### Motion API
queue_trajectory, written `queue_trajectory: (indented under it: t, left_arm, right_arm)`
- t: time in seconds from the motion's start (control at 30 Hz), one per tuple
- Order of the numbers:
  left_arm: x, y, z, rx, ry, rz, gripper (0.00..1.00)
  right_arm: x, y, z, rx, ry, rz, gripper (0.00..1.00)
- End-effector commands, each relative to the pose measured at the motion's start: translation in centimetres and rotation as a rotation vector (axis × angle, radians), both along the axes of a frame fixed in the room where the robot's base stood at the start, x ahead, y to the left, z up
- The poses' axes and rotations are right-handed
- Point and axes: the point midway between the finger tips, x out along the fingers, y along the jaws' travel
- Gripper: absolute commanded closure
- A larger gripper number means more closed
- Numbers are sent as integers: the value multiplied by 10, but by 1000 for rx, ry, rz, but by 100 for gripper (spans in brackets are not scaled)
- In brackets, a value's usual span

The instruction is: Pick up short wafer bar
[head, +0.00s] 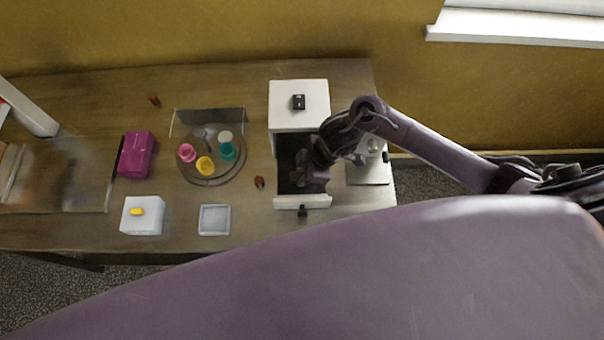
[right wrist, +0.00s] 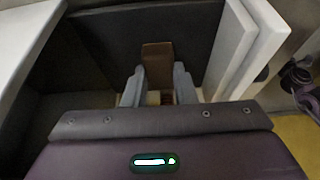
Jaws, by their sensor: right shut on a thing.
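My right gripper (head: 301,178) reaches down into the open dark drawer of a white cabinet (head: 300,95). In the right wrist view its two pale fingers (right wrist: 158,75) are shut on a brown bar (right wrist: 157,57), which looks like the short wafer bar. The bar sticks up past the fingertips, with the drawer's dark walls around it. Cream and reddish bits show low between the fingers, too small to make out. In the head view the bar is hidden by the gripper. My left gripper is not in view.
The drawer front (head: 302,201) stands pulled out toward me. A round stand (head: 210,180) with coloured cups, a grey tray (head: 214,219), a white box (head: 143,220) and a magenta box (head: 137,154) lie left. A white device (head: 369,165) stands right of the drawer.

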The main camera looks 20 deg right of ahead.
Motion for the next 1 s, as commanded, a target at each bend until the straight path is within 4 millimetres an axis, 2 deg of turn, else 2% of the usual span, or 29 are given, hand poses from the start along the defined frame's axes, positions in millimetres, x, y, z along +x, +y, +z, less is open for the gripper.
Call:
queue_trajectory:
  t: [0.17, 0.37, 0.67, 0.73, 0.9, 1.0]
  left_arm:
    - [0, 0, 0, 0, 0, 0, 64]
    - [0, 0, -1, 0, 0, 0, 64]
    - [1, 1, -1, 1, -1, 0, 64]
    - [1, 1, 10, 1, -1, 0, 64]
    - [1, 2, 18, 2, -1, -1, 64]
    - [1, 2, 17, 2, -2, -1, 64]
  right_arm:
    - [1, 0, 6, 1, -3, 0, 88]
    - [1, 0, 34, -1, -6, 3, 88]
    - [2, 0, 121, -1, -12, 5, 88]
    - [3, -2, 145, -6, -11, 4, 88]
    - [1, -1, 178, -5, -6, 1, 88]
    - [1, 0, 188, -2, -6, 2, 88]
